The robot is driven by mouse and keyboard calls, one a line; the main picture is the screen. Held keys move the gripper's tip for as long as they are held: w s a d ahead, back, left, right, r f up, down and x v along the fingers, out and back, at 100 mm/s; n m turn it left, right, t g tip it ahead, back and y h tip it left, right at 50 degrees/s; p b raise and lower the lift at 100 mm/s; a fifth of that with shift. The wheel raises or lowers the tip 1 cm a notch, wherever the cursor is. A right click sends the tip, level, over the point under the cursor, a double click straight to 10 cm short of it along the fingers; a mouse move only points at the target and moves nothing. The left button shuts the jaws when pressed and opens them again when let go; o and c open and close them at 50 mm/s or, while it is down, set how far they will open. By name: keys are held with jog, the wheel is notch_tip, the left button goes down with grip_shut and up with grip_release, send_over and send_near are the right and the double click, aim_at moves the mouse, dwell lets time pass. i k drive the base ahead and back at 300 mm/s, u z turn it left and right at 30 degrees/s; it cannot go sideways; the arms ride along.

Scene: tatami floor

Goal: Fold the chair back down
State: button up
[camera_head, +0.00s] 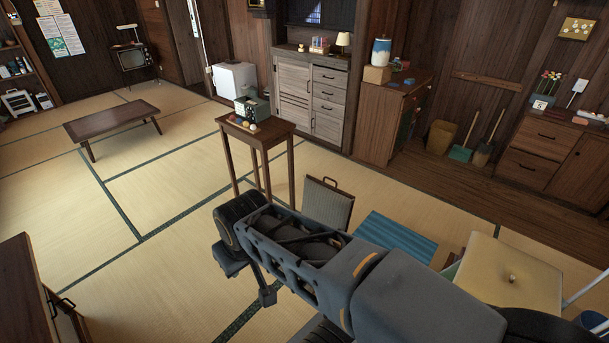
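A grey-green panel with a dark handle on its top edge, which looks like the chair back (326,203), stands raised and slightly tilted near the middle of the head view. My arm crosses in front of its lower part, so the seat and any hinge are hidden. The end of my arm shows dark parts hanging down over the mat, left of the chair back; my gripper (248,278) seems to be there. I cannot tell whether its fingers are open or shut. Nothing is seen held in it, and it appears apart from the chair back.
A tall narrow table (256,131) with a small device stands behind the chair. A blue striped mat (397,238) lies to its right, near a cream-topped table (510,270). A low table (112,119) stands far left. A dark cabinet (30,290) is at front left; open tatami lies between.

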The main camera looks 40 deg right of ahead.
aim_at(326, 204)
jog(key=z, duration=0.1)
jog(key=i, duration=0.75)
jog(key=z, duration=1.15)
jog(key=i, duration=0.7)
jog(key=z, duration=0.75)
